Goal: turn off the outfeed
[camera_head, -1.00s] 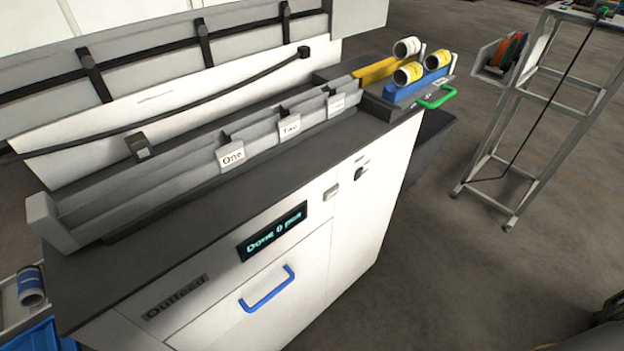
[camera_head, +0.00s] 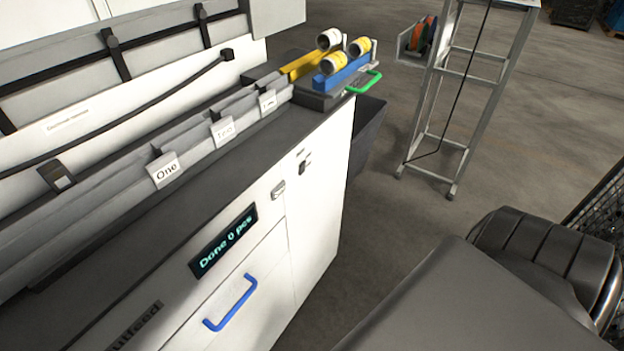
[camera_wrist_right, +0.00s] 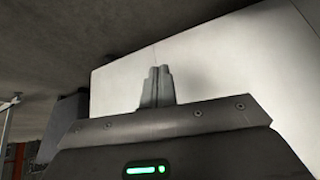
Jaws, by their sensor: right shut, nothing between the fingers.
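The outfeed (camera_head: 318,215) is a white cabinet with a dark top, at left and centre in the head view. Its front carries a label ending in "utfeed" (camera_head: 137,325), a lit display (camera_head: 223,240) reading "Done 0 pcs", and a blue handle (camera_head: 230,303). A small silver fitting (camera_head: 278,188) and a small black switch (camera_head: 304,165) sit higher on the front, toward the far end. My right gripper (camera_wrist_right: 157,72) is shut and empty in the right wrist view, before a pale panel. Its fingers do not show in the head view. My left gripper is out of view.
Slots with cards One (camera_head: 165,170), Two and a third line the top. Rolls (camera_head: 333,63) sit on a blue holder beside a green handle (camera_head: 364,82) at the far end. A metal frame stand (camera_head: 470,100) is at the back right. Bare floor lies between.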

